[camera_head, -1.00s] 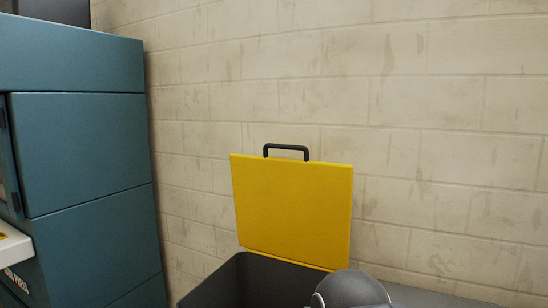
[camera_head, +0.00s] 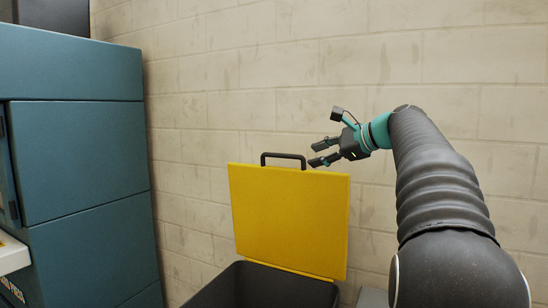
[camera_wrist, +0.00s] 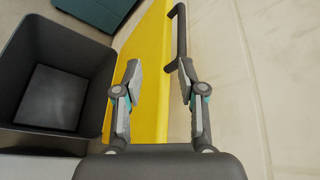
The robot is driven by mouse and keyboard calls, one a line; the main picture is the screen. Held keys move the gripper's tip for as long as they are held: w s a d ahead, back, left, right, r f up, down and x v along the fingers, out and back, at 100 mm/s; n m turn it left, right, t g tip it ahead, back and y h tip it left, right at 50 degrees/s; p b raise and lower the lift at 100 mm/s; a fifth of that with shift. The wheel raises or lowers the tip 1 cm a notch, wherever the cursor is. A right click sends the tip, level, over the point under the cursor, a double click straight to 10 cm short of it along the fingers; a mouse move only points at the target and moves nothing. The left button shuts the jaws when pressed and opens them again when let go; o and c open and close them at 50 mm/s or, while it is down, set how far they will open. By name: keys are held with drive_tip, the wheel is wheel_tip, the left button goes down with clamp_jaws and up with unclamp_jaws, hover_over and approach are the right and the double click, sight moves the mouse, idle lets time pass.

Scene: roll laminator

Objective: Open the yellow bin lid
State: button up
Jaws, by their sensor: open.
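The yellow bin lid (camera_head: 290,222) stands raised, nearly upright, along the back edge of the dark grey bin (camera_head: 262,287). Its black handle (camera_head: 283,155) is on the top edge. The handle (camera_wrist: 181,40) shows near the right finger. I cannot tell whether that finger touches it. The open bin (camera_wrist: 55,85) shows its empty inside.
A pale block wall (camera_head: 230,100) stands close behind the lid. A tall teal cabinet (camera_head: 85,160) is at the left, with a white ledge (camera_head: 12,254) at its front. The space above the bin opening is clear.

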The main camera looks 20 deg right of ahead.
sight(287, 156)
drive_tip(key=shift+m+t+y, duration=0.3)
drive_tip(key=shift+m+y, duration=0.1)
drive_tip(key=shift+m, duration=0.1)
drive_tip(key=x, duration=0.4)
drive_tip(key=w+d+x, duration=0.1)
drive_tip(key=x, duration=0.3)
drive_tip(key=d+r+x, duration=0.1)
drive_tip(key=x, duration=0.3)
drive_tip(key=shift+w, duration=0.6)
clamp_jaws()
